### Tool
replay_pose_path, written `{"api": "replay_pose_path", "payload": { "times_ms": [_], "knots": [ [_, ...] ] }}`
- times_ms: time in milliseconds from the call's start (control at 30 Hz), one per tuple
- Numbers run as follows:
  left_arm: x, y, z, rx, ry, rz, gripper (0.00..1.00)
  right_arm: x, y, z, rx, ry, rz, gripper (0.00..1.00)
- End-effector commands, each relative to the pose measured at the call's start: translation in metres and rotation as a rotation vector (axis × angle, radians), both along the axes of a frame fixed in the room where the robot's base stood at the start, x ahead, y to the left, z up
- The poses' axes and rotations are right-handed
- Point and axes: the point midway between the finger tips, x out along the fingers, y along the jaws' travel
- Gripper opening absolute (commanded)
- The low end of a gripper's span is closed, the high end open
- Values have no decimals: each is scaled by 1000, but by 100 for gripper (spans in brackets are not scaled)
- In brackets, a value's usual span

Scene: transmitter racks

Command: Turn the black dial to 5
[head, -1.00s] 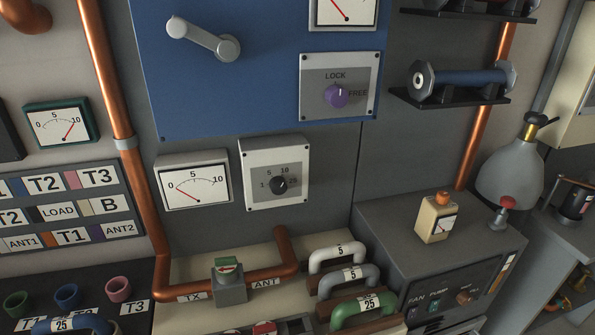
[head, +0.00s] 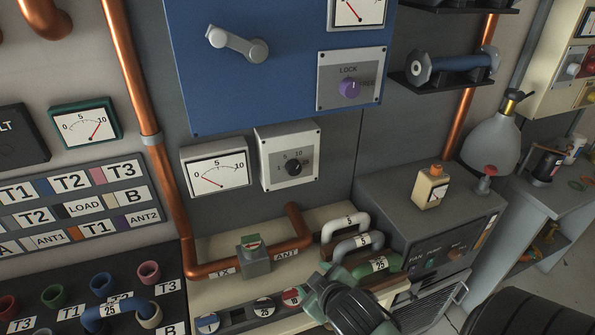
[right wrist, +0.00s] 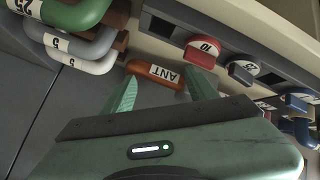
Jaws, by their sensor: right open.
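The black dial (head: 294,168) sits on a pale square plate (head: 270,148) on the grey wall, with 1, 5, 10 and 25 printed around it. Its pointer mark is too small to read surely. My right gripper (head: 316,289) is green and comes in from the bottom, below the dial and apart from it, over the lower panel. In the right wrist view its two fingers (right wrist: 162,82) are spread and empty, with the copper pipe labelled ANT beyond them. The dial is not in that view. My left gripper is not in view.
A 0-10 meter (head: 216,168) is left of the dial plate. A purple LOCK knob (head: 349,88) is above right. The wall before the dial is clear.

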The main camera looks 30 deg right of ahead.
Motion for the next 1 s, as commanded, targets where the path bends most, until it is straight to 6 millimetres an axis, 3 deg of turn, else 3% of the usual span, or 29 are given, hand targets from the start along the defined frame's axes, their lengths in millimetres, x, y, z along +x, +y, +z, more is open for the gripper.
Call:
{"api": "replay_pose_path", "payload": {
  "times_ms": [100,300,500,667,1000],
  "knots": [
    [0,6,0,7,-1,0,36,36,-24,25,-120,-138,33,58],
    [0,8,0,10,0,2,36,89,-55,81,-356,-372,113,58],
    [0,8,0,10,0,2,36,121,-70,130,-567,-547,194,58],
    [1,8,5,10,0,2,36,136,-73,142,-613,-581,215,58],
    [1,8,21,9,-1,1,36,187,-85,142,-609,-579,213,58]
  ]
}}
